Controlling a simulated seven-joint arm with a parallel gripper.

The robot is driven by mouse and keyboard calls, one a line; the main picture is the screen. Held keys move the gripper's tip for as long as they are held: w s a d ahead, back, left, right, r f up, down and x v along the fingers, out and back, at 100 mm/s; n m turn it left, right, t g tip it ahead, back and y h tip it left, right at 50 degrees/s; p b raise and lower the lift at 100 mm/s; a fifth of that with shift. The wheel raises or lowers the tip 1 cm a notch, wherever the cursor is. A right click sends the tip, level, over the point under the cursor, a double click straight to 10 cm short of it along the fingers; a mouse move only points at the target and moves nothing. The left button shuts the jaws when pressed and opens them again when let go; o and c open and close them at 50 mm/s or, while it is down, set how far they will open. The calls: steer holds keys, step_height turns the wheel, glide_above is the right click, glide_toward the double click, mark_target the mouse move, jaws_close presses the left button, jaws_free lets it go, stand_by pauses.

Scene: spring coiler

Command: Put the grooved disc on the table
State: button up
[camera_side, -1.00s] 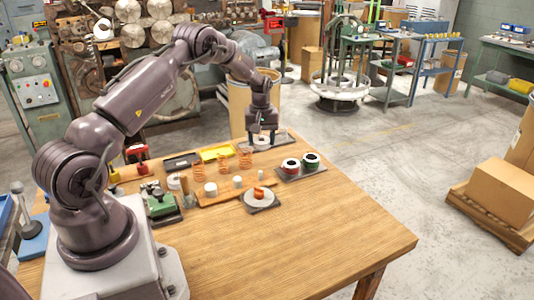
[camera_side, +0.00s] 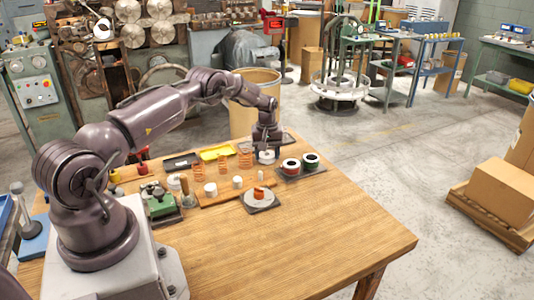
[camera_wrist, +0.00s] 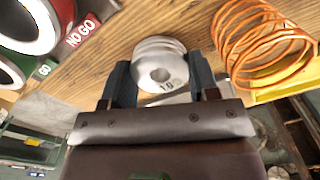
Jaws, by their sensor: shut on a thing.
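The grooved disc (camera_wrist: 160,62) is a pale metal wheel with a centre hole and a number on its face. It sits between the two dark fingers of my gripper (camera_wrist: 161,78), which are shut on it. In the side view the disc (camera_side: 267,157) is under my gripper (camera_side: 267,149), low over the far part of the wooden table (camera_side: 310,230). I cannot tell whether it touches the tabletop.
A red ring (camera_side: 290,165) and a green ring (camera_side: 311,160) stand on a dark tray just right of the disc. Copper springs (camera_side: 245,155) stand close on the left, with a yellow tray (camera_side: 215,151) behind. The front right of the table is clear.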

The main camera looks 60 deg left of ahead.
steer(key=o, duration=0.9)
steer(key=shift+f, duration=0.15)
steer(key=shift+c, duration=0.2)
step_height(320, 180, up, 12)
steer(key=s+d+r+m+t, duration=0.1)
steer(key=s+d+r+m, duration=0.15)
steer(key=d+r, duration=0.75)
steer(key=s+d+r+m+t, duration=0.25)
steer(key=d+r, duration=0.45)
steer(key=r, duration=0.4)
steer(key=s+d+r+m, duration=0.4)
steer(key=s+d+r, duration=0.1)
steer(key=s+d, duration=0.4)
steer(key=s+d+f+m+t, duration=0.2)
steer(key=s+d, duration=0.4)
steer(key=s, duration=0.7)
steer(key=f+m, duration=0.1)
steer(key=m, duration=0.1)
steer(key=shift+f+m, duration=0.15)
steer(key=shift+m, duration=0.15)
